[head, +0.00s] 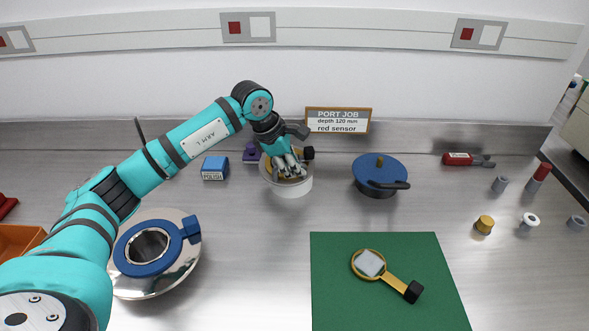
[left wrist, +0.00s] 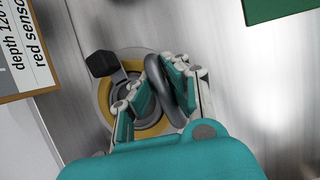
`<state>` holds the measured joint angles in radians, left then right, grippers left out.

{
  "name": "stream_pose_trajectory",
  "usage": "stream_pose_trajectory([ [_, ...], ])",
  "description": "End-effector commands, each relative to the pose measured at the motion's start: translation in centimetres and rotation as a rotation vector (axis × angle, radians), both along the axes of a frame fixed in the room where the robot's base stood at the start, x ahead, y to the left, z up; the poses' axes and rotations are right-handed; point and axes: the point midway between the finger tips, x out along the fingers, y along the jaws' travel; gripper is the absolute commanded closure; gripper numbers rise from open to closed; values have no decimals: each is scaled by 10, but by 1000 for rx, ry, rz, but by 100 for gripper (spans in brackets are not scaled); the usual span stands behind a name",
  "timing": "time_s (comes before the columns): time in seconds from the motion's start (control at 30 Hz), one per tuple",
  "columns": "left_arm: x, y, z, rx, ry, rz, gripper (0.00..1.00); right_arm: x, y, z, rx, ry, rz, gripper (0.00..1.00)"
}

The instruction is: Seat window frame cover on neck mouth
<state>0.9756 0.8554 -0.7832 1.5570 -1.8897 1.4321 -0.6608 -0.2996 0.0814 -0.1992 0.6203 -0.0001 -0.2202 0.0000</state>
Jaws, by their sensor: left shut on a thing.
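My left gripper (head: 287,168) is over a round white body (head: 294,188) at the middle back. In the left wrist view its fingers (left wrist: 160,95) are shut on a dark grey loop (left wrist: 178,90). Below is a gold ring (left wrist: 155,128) with a black block at its edge and grey circles inside, partly hidden by the fingers. I cannot tell whether the loop is joined to the ring, or whether this is the window frame cover. A blue ring around a dark round opening (head: 148,247) lies on a shiny disc at the left; it may be the neck mouth. My right gripper is out of view.
A gold ring tool with a black grip (head: 396,284) lies on a green mat (head: 330,300). A blue lid with a black handle (head: 379,168) stands right of my gripper. A blue polish box (head: 214,168) is to its left. Several small parts stand far right.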

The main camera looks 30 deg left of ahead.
Motion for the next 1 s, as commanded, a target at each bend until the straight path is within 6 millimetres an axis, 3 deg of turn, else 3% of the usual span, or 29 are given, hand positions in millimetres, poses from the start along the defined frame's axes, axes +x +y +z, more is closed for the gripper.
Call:
stream_pose_trajectory([
  [0.3, 2, -1, 30, -3, -11, -2, 100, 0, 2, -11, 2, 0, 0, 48],
  [0.47, -7, -19, 29, -3, -9, -5, 100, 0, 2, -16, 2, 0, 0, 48],
  [0.67, -23, -50, 31, -4, -11, -9, 100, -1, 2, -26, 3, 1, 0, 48],
  [1.0, -58, -118, 39, -3, -11, -7, 100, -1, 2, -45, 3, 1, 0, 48],
])
